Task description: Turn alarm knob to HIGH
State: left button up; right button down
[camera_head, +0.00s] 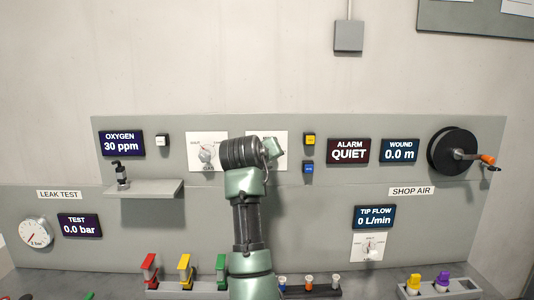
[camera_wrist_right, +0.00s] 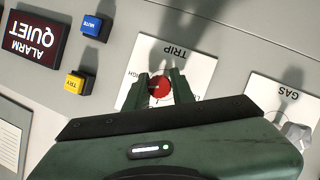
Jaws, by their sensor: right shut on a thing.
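The alarm knob, a round red-faced knob (camera_wrist_right: 159,88), sits on a white dial plate (camera_wrist_right: 204,70) marked TRIP. My right gripper (camera_wrist_right: 161,80) has its two fingers on either side of it and is shut on it. A partly covered label, apparently HIGH, shows beside the knob; the exact pointer setting cannot be told. In the head view my right gripper (camera_head: 272,149) and wrist hide the knob and most of its plate (camera_head: 283,163). The ALARM display (camera_head: 348,151) reads QUIET. My left gripper is not in view.
The GAS dial (camera_head: 207,152) is just left of my right wrist. A yellow TRY button (camera_head: 309,139) and a blue button (camera_head: 309,167) are to the right. A shelf (camera_head: 143,188) with a small bottle juts out at left. Colored-handled items line the bench below.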

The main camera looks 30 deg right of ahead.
jog(key=shift+f+m+y+p, duration=0.15)
jog(key=shift+m+y+p, duration=0.4)
jog(key=shift+m+y, duration=0.6)
jog(key=shift+f+m+t, duration=0.1)
jog(key=shift+m+t, duration=0.15)
jog(key=shift+t, duration=0.05)
jog(key=c, duration=1.2)
grip_release()
jog(key=shift+s+r, duration=0.1)
jog(key=shift+r, duration=0.1)
